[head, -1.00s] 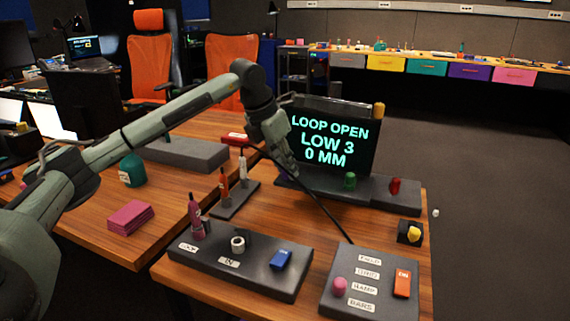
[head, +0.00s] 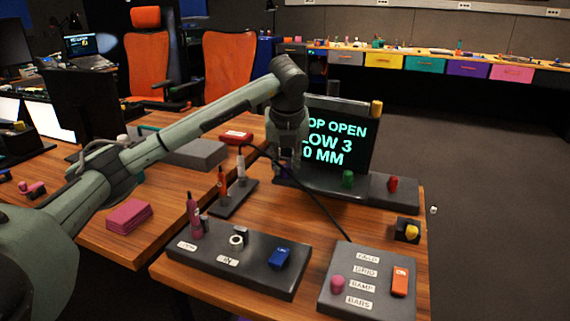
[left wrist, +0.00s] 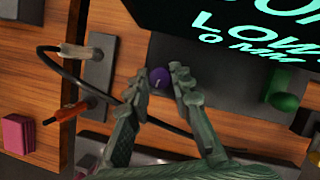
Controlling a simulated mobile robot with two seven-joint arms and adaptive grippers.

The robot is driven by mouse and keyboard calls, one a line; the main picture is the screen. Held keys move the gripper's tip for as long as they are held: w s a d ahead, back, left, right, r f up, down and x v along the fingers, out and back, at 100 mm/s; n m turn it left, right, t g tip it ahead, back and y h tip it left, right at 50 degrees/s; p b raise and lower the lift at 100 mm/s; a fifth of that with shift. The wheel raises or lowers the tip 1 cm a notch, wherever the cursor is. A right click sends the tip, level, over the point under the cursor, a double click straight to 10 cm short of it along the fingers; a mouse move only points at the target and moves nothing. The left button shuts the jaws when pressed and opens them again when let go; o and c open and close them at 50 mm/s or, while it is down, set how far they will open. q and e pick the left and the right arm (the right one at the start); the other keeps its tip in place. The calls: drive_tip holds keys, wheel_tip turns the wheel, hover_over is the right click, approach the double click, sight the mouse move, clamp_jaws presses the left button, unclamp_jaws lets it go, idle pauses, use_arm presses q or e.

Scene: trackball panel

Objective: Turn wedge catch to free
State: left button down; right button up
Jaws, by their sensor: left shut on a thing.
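I cannot tell for certain which part is the wedge catch. A rounded purple knob (left wrist: 159,77) sits at the left end of the dark console under the screen. In the head view my left gripper (head: 284,172) points down at the console's left end and mostly hides the knob. A green knob (head: 348,179) and a red knob (head: 393,184) stand farther right on the console. My right gripper is in neither view.
The screen (head: 345,140) reads "LOW 3" and "0 MM", close behind my left gripper. A dark cable (head: 322,215) crosses the table beside it. Pen-like tools (head: 222,185) stand to the left. Front panels hold a blue switch (head: 279,257) and an orange switch (head: 400,281).

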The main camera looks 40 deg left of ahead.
use_arm(q)
drive_tip(key=shift+n+y, duration=0.3)
drive_tip(key=shift+n, duration=0.7)
drive_tip(key=shift+g, duration=0.3)
drive_tip(key=c, duration=1.3)
unclamp_jaws()
drive_tip(key=v, duration=1.2)
